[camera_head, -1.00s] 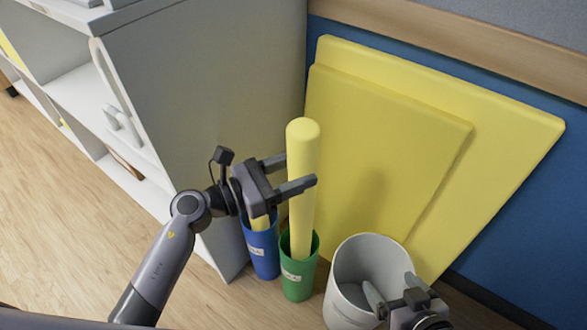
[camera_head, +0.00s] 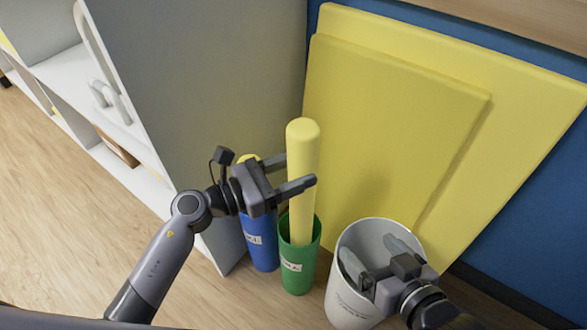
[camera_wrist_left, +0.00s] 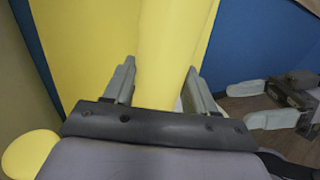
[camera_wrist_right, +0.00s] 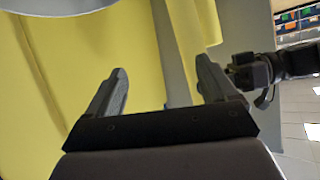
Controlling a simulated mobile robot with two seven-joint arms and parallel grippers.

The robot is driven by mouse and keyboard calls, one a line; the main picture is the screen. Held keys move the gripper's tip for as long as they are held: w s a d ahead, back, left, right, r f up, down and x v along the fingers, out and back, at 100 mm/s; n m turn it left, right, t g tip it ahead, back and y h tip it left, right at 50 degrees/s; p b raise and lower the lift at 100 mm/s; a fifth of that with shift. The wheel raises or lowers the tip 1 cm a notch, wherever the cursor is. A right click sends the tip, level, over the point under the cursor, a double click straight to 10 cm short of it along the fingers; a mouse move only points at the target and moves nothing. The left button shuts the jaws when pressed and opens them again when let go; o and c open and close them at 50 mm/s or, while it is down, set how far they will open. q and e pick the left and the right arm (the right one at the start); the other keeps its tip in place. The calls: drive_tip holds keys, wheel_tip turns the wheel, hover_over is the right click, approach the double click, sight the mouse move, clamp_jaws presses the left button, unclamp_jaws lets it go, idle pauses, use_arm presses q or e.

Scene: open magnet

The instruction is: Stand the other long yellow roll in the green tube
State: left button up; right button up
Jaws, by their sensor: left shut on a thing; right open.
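My left gripper (camera_head: 300,172) is shut on a long yellow roll (camera_head: 301,150), held upright. The roll's lower end is inside the mouth of the green tube (camera_head: 298,270); how deep it sits is hidden. In the left wrist view the roll (camera_wrist_left: 165,60) stands between the fingers. Another yellow roll (camera_head: 248,158) stands in the blue tube (camera_head: 261,240), mostly hidden behind my left gripper; its rounded end shows in the left wrist view (camera_wrist_left: 30,155). My right gripper (camera_head: 375,256) is open and empty, over the mouth of the white bin.
The white bin (camera_head: 352,302) stands right of the green tube. Yellow panels (camera_head: 385,130) lean on the blue wall (camera_head: 540,225) behind. A grey-white cabinet (camera_head: 205,90) is close on the left. Wood floor (camera_head: 60,230) is clear at front left.

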use_arm(q)
drive_tip(key=shift+f+b, duration=2.15)
drive_tip(key=shift+f, duration=0.4)
use_arm(e)
drive_tip(key=shift+w+a+f+m+y, duration=0.2)
drive_tip(key=shift+a+y, duration=0.2)
drive_tip(key=shift+a, duration=0.2)
drive_tip(key=shift+w+a+f+m+y, duration=0.15)
drive_tip(key=shift+a+f+y, duration=0.2)
drive_tip(key=shift+a, duration=0.3)
drive_tip(key=shift+w+a+f+m+y, duration=0.1)
drive_tip(key=shift+w+a+y, duration=0.05)
drive_tip(key=shift+a+y, duration=0.4)
